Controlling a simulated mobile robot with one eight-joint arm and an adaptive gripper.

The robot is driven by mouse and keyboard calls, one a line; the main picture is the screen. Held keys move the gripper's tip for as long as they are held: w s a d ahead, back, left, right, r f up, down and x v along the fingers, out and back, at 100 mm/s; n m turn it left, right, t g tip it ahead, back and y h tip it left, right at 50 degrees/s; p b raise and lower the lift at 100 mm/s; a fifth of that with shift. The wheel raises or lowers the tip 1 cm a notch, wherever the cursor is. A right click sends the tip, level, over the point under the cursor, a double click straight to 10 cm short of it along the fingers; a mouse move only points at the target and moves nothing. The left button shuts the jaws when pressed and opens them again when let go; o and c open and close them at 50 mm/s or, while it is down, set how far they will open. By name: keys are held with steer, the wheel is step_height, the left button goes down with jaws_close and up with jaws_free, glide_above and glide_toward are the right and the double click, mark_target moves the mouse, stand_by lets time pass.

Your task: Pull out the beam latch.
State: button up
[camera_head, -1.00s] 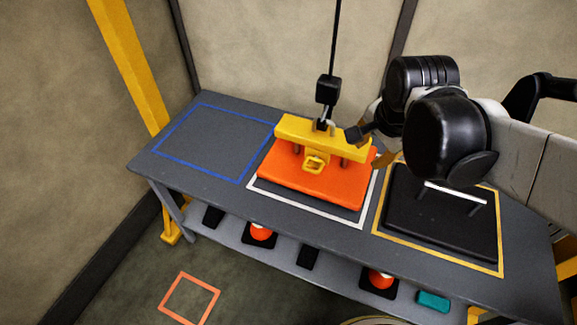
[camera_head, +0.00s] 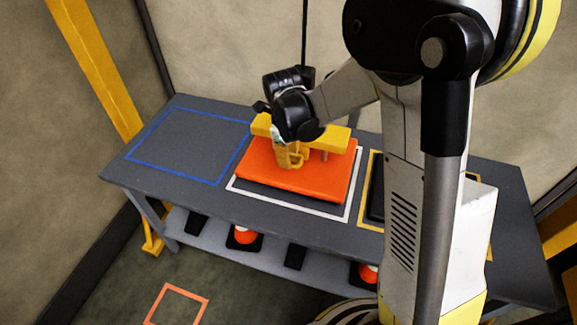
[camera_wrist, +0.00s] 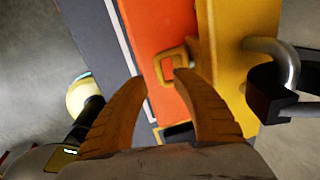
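The yellow beam (camera_head: 334,139) lies across the orange panel (camera_head: 318,183) on the table. The latch, a yellow loop handle (camera_head: 292,157), sticks out from the beam's front side. In the wrist view the latch loop (camera_wrist: 163,63) stands out from the beam (camera_wrist: 230,50) over the orange panel (camera_wrist: 165,28). My gripper (camera_wrist: 161,77) is open, its two brown fingers apart, with the loop just ahead of and between the tips. I cannot tell whether a finger touches it. In the head view my black wrist covers the beam's left part, and the fingers are not clear.
A metal shackle (camera_wrist: 282,60) and a black hoist block (camera_wrist: 264,94) sit beside the beam. A cable (camera_head: 305,40) hangs from above. The blue-outlined area (camera_head: 188,145) on the left of the table is empty. Orange-and-white items (camera_head: 245,235) stand on the lower shelf.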

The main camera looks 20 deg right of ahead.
steer(key=f, duration=0.2)
steer(key=f+b, duration=0.1)
steer(key=f, duration=0.1)
steer(key=shift+w+d, duration=0.15)
steer(key=shift+w, duration=0.05)
jaws_close()
